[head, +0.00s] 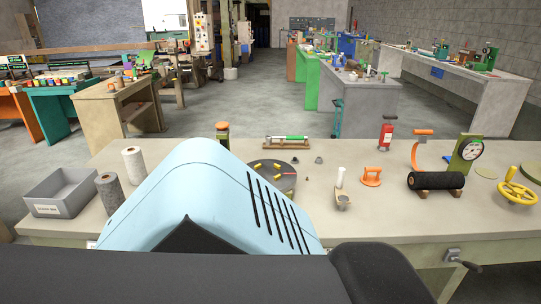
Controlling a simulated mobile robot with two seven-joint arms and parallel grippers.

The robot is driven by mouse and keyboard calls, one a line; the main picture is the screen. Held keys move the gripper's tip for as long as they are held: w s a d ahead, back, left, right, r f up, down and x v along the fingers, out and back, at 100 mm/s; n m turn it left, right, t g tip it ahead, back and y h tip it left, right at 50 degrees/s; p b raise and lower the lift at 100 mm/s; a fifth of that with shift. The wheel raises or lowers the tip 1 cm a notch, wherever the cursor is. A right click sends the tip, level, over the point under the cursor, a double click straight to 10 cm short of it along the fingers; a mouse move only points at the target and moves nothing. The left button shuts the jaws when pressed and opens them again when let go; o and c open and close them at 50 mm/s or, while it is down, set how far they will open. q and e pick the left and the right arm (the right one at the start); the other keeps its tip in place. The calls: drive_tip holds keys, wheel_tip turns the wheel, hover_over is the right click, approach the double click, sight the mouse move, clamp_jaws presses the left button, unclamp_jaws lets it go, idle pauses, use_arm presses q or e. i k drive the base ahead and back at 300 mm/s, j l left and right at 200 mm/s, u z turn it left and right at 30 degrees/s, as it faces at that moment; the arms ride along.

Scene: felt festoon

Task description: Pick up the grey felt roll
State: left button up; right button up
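The grey felt roll (110,193) stands upright at the left of the near workbench, just right of the grey bin. A paler, whitish roll (134,166) stands upright behind it and to its right. A black roll (436,181) lies on its side on small wooden supports at the right. Neither of my grippers shows in the head view, so their fingers cannot be seen. Large light blue and black parts of mine cover the middle front of the bench, close to the grey roll's right side.
A grey bin (66,192) with a label stands at the bench's left end. A dark round plate (273,176), an orange stand (371,176), a dial gauge (468,152) and a yellow handwheel (516,190) stand on the bench (400,220). A vise handle (458,259) juts from its front.

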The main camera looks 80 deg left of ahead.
sight(108, 186)
drive_tip(key=l+u, duration=0.1)
drive_tip(key=u, duration=3.55)
